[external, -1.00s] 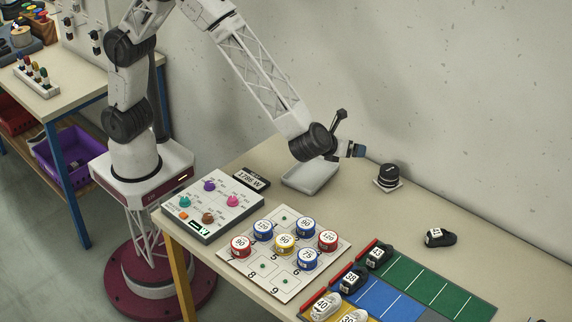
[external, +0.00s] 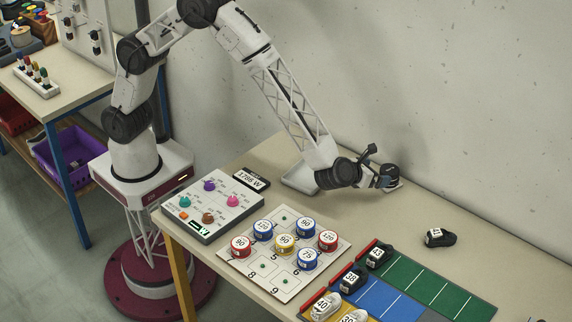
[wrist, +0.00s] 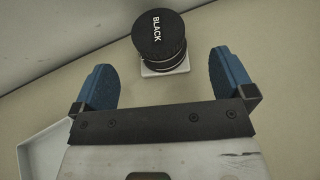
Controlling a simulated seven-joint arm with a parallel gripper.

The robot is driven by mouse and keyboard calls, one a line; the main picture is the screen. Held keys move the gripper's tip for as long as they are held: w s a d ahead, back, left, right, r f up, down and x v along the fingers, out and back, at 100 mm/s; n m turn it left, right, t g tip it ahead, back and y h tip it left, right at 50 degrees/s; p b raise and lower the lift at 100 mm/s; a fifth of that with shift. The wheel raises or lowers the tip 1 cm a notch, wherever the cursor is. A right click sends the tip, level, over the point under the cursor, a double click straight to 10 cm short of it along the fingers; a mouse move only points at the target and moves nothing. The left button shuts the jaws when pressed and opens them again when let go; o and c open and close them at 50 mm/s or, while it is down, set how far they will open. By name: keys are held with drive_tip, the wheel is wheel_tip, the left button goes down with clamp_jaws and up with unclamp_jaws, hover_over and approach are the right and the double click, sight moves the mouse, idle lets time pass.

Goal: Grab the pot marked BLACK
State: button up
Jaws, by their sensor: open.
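The pot marked BLACK (wrist: 158,36) is a round black pot with white lettering on its lid. It stands upright on a small white square base (wrist: 166,68) in the wrist view. In that view my gripper (wrist: 166,72) is open, with one blue finger on each side, and the pot lies just beyond the fingertips, roughly centred between them. In the external view my gripper (external: 386,177) is at the pot's place near the wall, and it hides most of the pot. Whether the fingers touch the pot cannot be told there.
A white tray (external: 298,178) lies beside my forearm. A board of numbered, coloured tins (external: 285,243) and a knob panel (external: 212,203) stand toward the front. A black shoe (external: 439,238) lies to the right, near green and blue lanes (external: 440,284). The wall is close behind.

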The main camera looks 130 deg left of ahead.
sight(389, 170)
drive_tip(key=shift+x, duration=1.25)
drive_tip(key=shift+x, duration=2.6)
drive_tip(key=shift+s, duration=0.1)
drive_tip(key=shift+c, duration=0.2)
drive_tip(key=shift+r, duration=0.1)
drive_tip(key=c, duration=1.4)
drive_tip(key=shift+r, duration=0.2)
